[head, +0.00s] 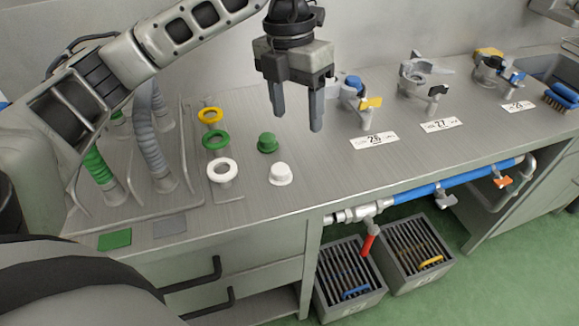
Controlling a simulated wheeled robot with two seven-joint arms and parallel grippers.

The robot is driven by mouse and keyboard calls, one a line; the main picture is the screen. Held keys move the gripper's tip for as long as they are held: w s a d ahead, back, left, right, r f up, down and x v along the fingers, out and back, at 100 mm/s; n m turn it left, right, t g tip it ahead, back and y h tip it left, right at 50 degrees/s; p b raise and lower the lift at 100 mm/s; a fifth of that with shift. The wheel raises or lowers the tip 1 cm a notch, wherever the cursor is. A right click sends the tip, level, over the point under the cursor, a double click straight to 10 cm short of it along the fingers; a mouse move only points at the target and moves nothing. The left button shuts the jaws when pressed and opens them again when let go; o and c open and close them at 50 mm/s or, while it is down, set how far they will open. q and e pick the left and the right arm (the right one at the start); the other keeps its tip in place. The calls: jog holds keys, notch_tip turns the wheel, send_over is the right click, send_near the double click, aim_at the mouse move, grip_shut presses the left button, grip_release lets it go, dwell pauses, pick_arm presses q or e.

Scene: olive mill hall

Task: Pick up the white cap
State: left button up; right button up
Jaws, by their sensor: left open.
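The white cap (281,175) sits on the grey metal counter (250,210), right of the white ring (222,171) and in front of the green cap (267,143). My left gripper (298,112) hangs above the counter, fingers pointing down. It is open and empty, and appears in the picture above and slightly right of the white cap, apart from it. My right gripper is not in view.
A green ring (215,138) and yellow ring (210,115) stand left of the caps. Grey hoses (149,152) rise farther left. Valve fittings (413,75) and number plates (374,140) line the right. Bare counter lies right of the white cap.

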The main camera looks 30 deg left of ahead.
pick_arm(q)
jog(key=a+r+y, duration=0.1)
jog(key=a, duration=0.1)
send_over(280, 168)
jog(key=shift+n, duration=0.3)
jog(key=f, duration=1)
jog(key=shift+w+d, duration=0.25)
jog(key=f, duration=0.4)
jog(key=shift+s+a+f+p, duration=0.25)
jog(key=shift+s+p, duration=0.1)
jog(key=shift+s, duration=0.05)
jog(key=shift+w+f, duration=0.1)
jog(key=shift+f, duration=0.35)
jog(key=shift+c, duration=0.3)
jog(key=c, duration=1)
